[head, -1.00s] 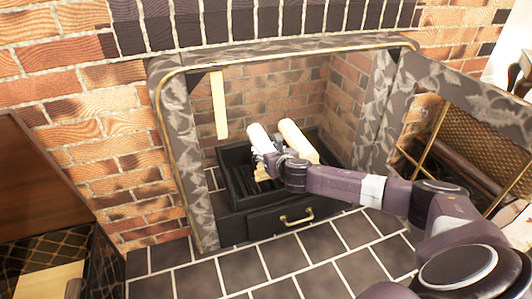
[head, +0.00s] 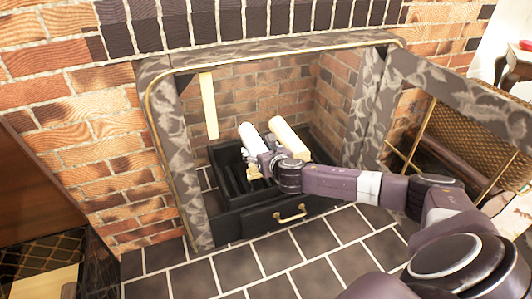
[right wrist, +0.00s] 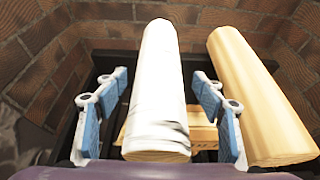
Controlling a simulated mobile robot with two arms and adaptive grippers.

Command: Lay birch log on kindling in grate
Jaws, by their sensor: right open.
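The white birch log (head: 250,136) lies in the black grate (head: 228,190) inside the fireplace. In the right wrist view the birch log (right wrist: 158,85) points away from me, over pale kindling (right wrist: 203,132). Its underside is hidden, so its contact with the kindling cannot be told fully. My right gripper (head: 262,162) is at the log's near end. In the right wrist view its blue-padded fingers (right wrist: 159,78) stand open on either side of the log, with gaps on both sides. My left gripper is not in view.
A yellowish log (head: 290,140) lies to the right of the birch log, close to the right finger. Brick walls enclose the back and sides. A pale strip (head: 209,105) hangs at the opening's left. A mesh-panelled door (head: 450,125) stands open at the right.

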